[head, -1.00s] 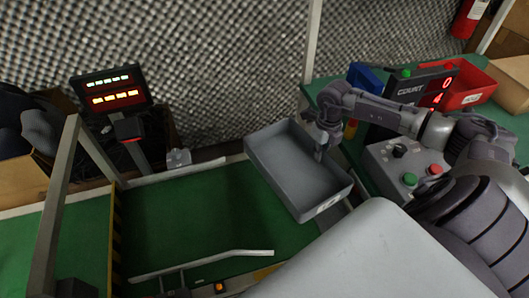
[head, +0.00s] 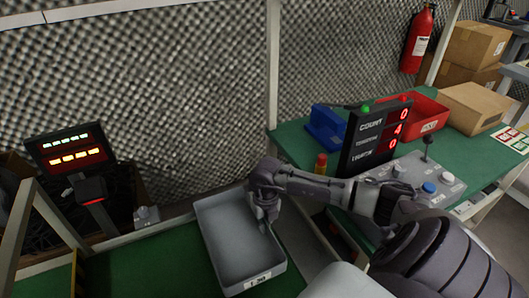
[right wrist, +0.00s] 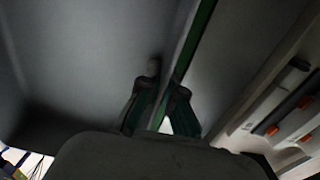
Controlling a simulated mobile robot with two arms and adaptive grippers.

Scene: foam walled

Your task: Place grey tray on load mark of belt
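The grey tray (head: 218,250) is in the lower middle of the head view, over or on the right end of the green belt (head: 150,265). It looks empty, with a white label on its near wall. I cannot tell if its bottom touches the belt. My right gripper (head: 268,217) is at the tray's right wall. In the right wrist view its two fingers (right wrist: 162,108) straddle the tray wall (right wrist: 183,60) and look closed on it. No load mark is clear to see; a yellow-black striped edge (head: 77,272) crosses the belt at left. My left gripper is out of view.
A green table (head: 300,140) at right bears a count display (head: 375,137), a red bin (head: 425,112), a blue bin (head: 326,127) and a button box (head: 425,178). A display on a post (head: 68,150) stands at left. A foam wall (head: 160,90) is behind.

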